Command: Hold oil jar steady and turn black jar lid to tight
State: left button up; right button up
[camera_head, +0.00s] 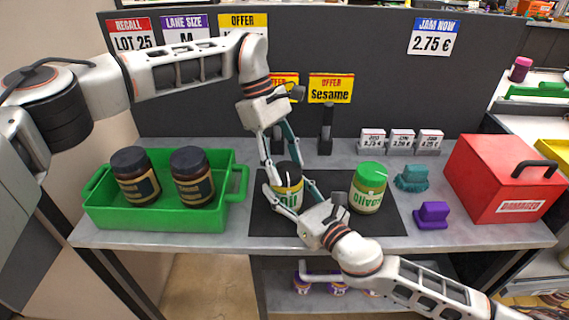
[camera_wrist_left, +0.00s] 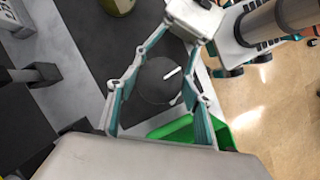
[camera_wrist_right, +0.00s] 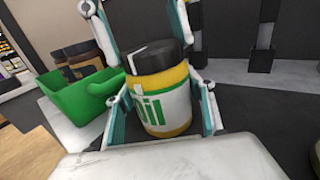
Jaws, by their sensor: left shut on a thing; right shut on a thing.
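The oil jar (camera_head: 288,197), with a yellow and white label, stands upright on the dark mat (camera_head: 262,221). Its black lid (camera_wrist_left: 157,80) has a white line mark and sits on top of the jar. My left gripper (camera_head: 284,168) reaches down from above and is shut on the lid, one finger on each side. My right gripper (camera_head: 290,190) comes from the front right and is shut on the jar body. In the right wrist view the label (camera_wrist_right: 160,108) faces me between its fingers. Fingers partly hide the jar in the head view.
A green-lidded jar (camera_head: 369,188) stands close on the right. A green crate (camera_head: 150,219) with two dark-lidded jars is at left. A teal object (camera_head: 412,178), a purple object (camera_head: 432,215) and a red box (camera_head: 505,180) stand at right. Sign posts are behind.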

pick_arm(q)
jog(key=shift+w, duration=0.1)
jog(key=o, duration=1.1)
jog(key=v, duration=1.2)
pick_arm(e)
jog(key=o, duration=1.6)
